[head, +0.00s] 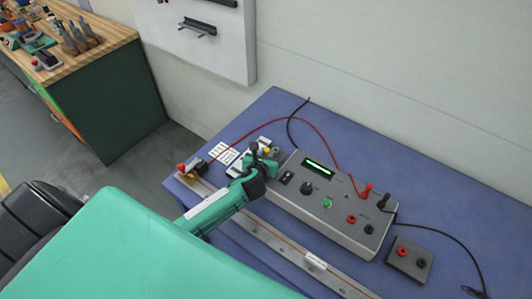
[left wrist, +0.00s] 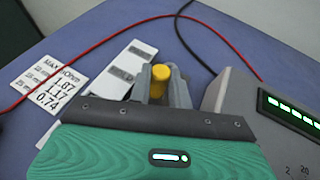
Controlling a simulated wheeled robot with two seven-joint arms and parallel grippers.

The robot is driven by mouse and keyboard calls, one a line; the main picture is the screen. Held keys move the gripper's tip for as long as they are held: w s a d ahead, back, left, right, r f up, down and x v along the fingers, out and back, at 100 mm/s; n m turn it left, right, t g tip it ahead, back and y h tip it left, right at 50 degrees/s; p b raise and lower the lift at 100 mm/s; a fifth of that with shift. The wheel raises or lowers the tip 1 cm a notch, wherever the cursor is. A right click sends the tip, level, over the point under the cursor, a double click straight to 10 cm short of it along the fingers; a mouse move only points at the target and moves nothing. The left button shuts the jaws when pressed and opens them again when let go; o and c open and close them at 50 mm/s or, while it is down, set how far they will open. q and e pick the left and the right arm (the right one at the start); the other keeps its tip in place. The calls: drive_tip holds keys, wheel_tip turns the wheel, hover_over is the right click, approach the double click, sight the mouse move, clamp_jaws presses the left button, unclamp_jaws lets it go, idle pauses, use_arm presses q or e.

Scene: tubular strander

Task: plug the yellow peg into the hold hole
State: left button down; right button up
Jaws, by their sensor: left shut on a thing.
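The yellow peg (left wrist: 160,82) stands between the fingers of my left gripper (left wrist: 162,88), seen from above in the left wrist view. The gripper is shut on it. In the head view my left gripper (head: 264,158) is over the back left part of the blue table, just left of the grey meter box. A white plate (left wrist: 126,68) with two dark labels lies beside the fingers; its lettering is too small to read. I cannot make out the hold hole; the gripper covers that area. I cannot tell whether the peg's lower end is in a hole. My right gripper is not in view.
The grey meter box (head: 325,207) with a lit green display stands close right of the gripper. A red cable (left wrist: 90,45) and a black cable (left wrist: 188,40) run nearby. A printed card (left wrist: 45,85) lies left. A metal rail (head: 285,243) runs along the front.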

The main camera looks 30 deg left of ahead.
use_arm(q)
drive_tip(key=c, duration=1.2)
unclamp_jaws()
drive_tip(key=b+v, duration=0.3)
drive_tip(key=v, duration=1.1)
drive_tip(key=shift+f, duration=0.15)
